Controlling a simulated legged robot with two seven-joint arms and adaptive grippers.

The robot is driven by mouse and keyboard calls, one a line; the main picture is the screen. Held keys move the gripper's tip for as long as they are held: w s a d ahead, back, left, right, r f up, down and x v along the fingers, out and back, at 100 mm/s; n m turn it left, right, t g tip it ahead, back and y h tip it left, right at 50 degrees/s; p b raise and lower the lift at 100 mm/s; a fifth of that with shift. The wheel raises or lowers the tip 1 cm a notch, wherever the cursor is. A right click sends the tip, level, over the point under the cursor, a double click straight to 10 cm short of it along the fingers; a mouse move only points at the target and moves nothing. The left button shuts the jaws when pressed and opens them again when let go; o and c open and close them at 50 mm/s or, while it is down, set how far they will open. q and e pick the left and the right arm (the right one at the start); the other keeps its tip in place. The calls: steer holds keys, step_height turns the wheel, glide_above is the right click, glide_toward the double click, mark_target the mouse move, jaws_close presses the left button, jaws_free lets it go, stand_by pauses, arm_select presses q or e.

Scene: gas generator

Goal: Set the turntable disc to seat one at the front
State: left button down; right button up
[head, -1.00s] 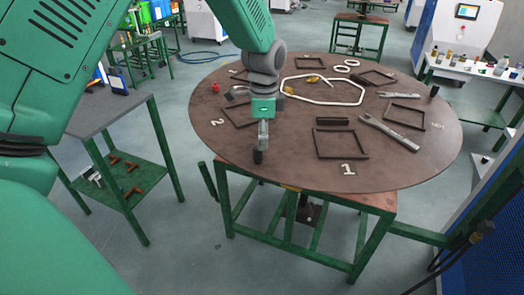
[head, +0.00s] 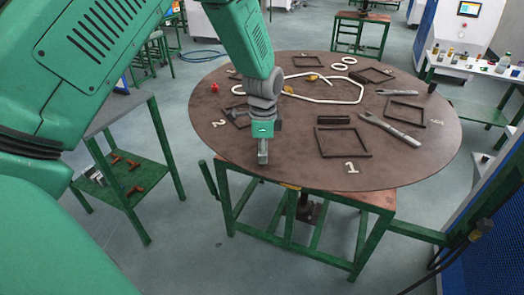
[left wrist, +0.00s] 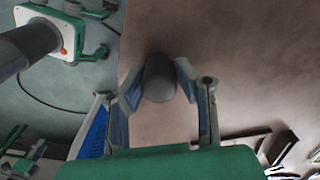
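The turntable disc (head: 300,170) is a large brown round plate on a green stand. White numerals lie flat on it: a 1 (head: 352,168) at the front, slightly right of centre, a 2 (head: 218,123) at the left and a 3 (head: 437,122) at the right. My left gripper (head: 263,155) is over the disc's front left rim. In the left wrist view, my left gripper (left wrist: 160,80) has its fingers on both sides of a dark rounded knob (left wrist: 160,78), seemingly touching it. Another dark knob (head: 433,88) stands at the right rim. My right gripper is out of view.
Dark square frames (head: 343,142), a grey wrench (head: 390,131), white rings (head: 343,63) and a white loop (head: 345,98) lie on the disc. A green lever (head: 208,181) stands left of the stand. A side table (head: 130,185) is at the left.

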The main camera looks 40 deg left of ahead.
mark_target(217, 135)
arm_select(q)
steer(key=shift+w+a+r, duration=0.15)
steer(key=shift+r, duration=0.05)
steer(key=shift+a, duration=0.25)
steer(key=a+m, duration=0.1)
steer(key=a, duration=0.5)
steer(key=a+m+p, duration=0.1)
steer(key=a, duration=0.5)
steer(key=shift+a+f, duration=0.1)
steer(key=shift+a, duration=0.05)
steer(key=shift+m, duration=0.9)
steer(key=a, duration=0.4)
steer(key=w+a, duration=0.1)
steer(key=a, duration=0.1)
steer(key=shift+f, duration=0.2)
steer(key=shift+w+a, duration=0.2)
steer(key=shift+a, duration=0.25)
steer(key=shift+d+r+m, duration=0.1)
steer(key=shift+r+m, duration=0.05)
steer(key=shift+m, duration=0.15)
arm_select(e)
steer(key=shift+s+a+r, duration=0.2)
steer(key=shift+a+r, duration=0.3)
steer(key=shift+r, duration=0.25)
